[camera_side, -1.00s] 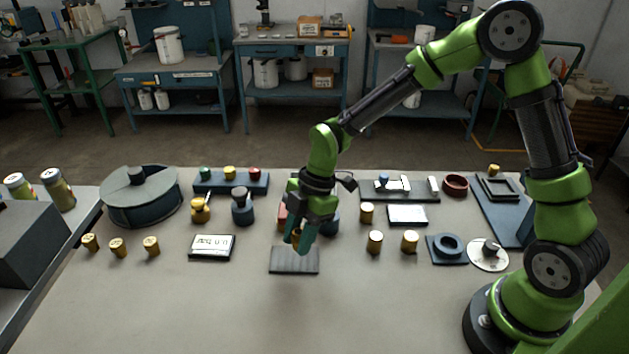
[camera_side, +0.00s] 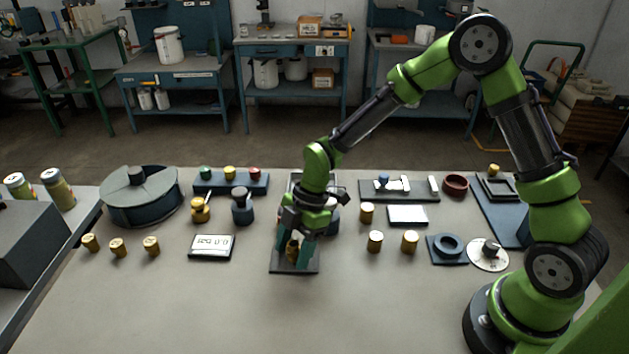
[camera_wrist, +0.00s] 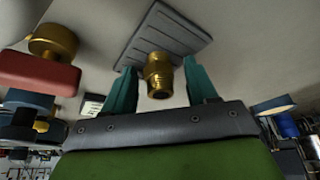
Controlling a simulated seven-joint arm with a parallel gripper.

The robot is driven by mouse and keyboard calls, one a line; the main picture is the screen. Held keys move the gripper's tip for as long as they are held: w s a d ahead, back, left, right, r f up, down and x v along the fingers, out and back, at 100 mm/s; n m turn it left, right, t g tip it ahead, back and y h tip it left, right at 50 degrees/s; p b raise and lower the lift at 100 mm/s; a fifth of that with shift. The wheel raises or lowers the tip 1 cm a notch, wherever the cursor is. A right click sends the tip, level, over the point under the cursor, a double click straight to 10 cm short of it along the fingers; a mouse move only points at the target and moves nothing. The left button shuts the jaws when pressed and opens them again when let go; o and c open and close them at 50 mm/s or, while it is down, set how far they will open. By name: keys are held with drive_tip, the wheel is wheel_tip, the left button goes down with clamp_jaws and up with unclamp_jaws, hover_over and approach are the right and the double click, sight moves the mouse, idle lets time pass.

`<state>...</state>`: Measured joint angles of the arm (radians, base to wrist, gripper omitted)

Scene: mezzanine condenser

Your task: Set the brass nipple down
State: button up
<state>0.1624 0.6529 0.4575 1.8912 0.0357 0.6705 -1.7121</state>
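The brass nipple (camera_wrist: 158,76) stands on the dark grey ribbed pad (camera_wrist: 182,24), between the two teal fingers in the wrist view. In the side view the nipple (camera_side: 292,250) is over the pad (camera_side: 295,270), partly covered by the fingers. My gripper (camera_side: 291,256) points down around the nipple with its fingers spread. In the wrist view a narrow gap shows between each fingertip of my gripper (camera_wrist: 162,86) and the nipple. The nipple looks upright; its contact with the pad is partly hidden.
A small display box (camera_side: 212,246) lies left of the pad. Several brass cylinders stand at both sides, such as one (camera_side: 375,241) to the right. A red block with a brass knob (camera_wrist: 40,70) is close behind my gripper. The table front is clear.

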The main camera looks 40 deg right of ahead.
drive_tip(key=v, duration=1.2)
drive_tip(key=s+d+r+m+t+h, duration=0.1)
drive_tip(key=s+d+r+m+t, duration=0.2)
drive_tip(key=s+r+m, duration=0.3)
drive_tip(key=s+d+r+m+t+h, duration=0.1)
drive_tip(key=s+d+r+m+t, duration=0.3)
drive_tip(key=s+m, duration=0.6)
wheel_tip(320, 180, up, 2)
drive_tip(key=d+m, duration=0.1)
drive_tip(key=m, duration=0.5)
drive_tip(key=shift+s+h, duration=0.2)
drive_tip(key=shift+h, duration=0.1)
drive_tip(key=shift+r, duration=0.2)
